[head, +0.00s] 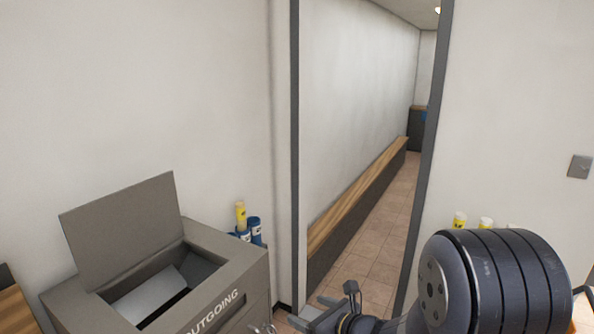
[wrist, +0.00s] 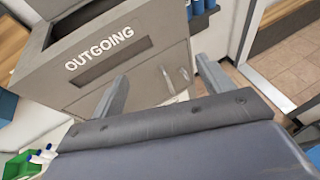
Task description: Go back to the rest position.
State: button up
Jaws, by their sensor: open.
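My gripper (wrist: 160,72) shows in the wrist view with its two grey fingers spread apart and nothing visible between them. Past the fingers is the front of the grey OUTGOING box (wrist: 152,72), with its slot and two small metal handles. In the head view, part of my gripper (head: 336,306) shows low in the middle, to the right of the OUTGOING box (head: 232,262). The box's lid (head: 125,228) stands raised. A pale flat surface (head: 150,298) shows inside; I cannot tell whether it is an item or part of the box.
Blue and yellow containers (head: 248,226) stand behind the box. A dark-framed doorway (head: 296,150) opens onto a tiled corridor (head: 378,225) with a long wooden bench (head: 350,215). A green bin (wrist: 22,165) with white and blue bottles shows at the wrist view's lower left.

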jog(key=d+f+m+t+h+b, duration=0.2)
jog(key=d+f+m+h+b, duration=0.1)
jog(key=d+f, duration=0.7)
jog(key=shift+w+d+m+h+b, duration=0.2)
jog(key=shift+w+m+h+b, duration=0.2)
jog(key=shift+m+h, duration=0.2)
